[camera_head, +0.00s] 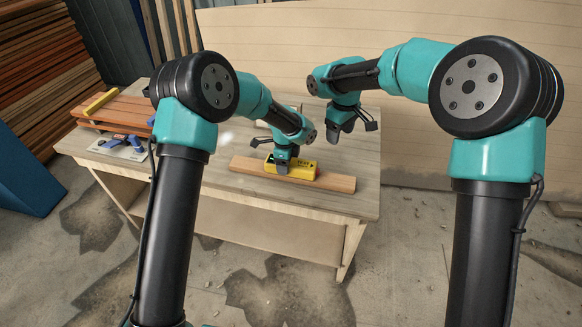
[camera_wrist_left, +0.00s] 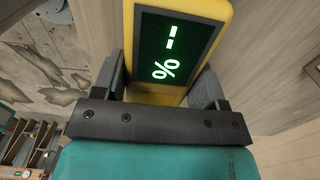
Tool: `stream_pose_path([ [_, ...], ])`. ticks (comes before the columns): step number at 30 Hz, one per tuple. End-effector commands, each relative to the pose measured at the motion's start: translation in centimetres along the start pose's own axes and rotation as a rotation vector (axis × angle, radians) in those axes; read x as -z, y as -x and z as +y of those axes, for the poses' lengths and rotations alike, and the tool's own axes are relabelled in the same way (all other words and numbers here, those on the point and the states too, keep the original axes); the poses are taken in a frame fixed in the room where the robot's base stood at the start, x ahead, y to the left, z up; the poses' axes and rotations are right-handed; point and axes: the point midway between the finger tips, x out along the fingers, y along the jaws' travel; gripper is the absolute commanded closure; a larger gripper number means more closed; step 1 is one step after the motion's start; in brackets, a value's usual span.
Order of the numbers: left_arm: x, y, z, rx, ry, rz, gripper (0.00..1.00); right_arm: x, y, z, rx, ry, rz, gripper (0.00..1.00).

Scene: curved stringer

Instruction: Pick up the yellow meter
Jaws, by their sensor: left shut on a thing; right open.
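The yellow meter (camera_head: 301,171) is on or just above a long wooden plank (camera_head: 336,182) on the workbench; I cannot tell whether it touches the plank. In the left wrist view the meter (camera_wrist_left: 180,45) shows a dark screen with green "%" and dashes. My left gripper (camera_head: 283,168) is shut on the meter, with a finger on each side of it in the left wrist view (camera_wrist_left: 165,85). My right gripper (camera_head: 340,132) is open and empty, above the bench to the right of and behind the meter.
The workbench (camera_head: 215,177) has bare room around the plank. At its left end lie stacked reddish boards (camera_head: 118,113), a yellow bar (camera_head: 101,102) and blue-handled tools (camera_head: 133,142). A pale wooden wall (camera_head: 420,150) stands behind.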

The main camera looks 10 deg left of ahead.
Motion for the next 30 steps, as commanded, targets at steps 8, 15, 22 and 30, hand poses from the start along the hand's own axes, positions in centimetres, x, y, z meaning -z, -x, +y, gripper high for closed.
stream_pose_path([
  [8, 0.0, 0.1, 0.0, 0.001, 0.000, 0.000, 0.73, 0.0, 0.0, 0.0, 0.000, 0.000, 0.000, 0.36],
  [15, 0.0, 1.0, -0.1, 0.004, 0.000, 0.000, 0.73, 0.0, 0.0, 0.0, 0.000, 0.000, 0.000, 0.36],
  [22, 0.0, 4.5, -0.1, 0.004, 0.001, 0.000, 0.73, 0.0, 0.0, 0.0, 0.000, 0.000, 0.000, 0.36],
  [30, 0.0, 9.0, -0.1, 0.002, 0.000, -0.001, 0.73, 0.0, 0.0, 0.0, 0.000, 0.000, 0.000, 0.36],
])
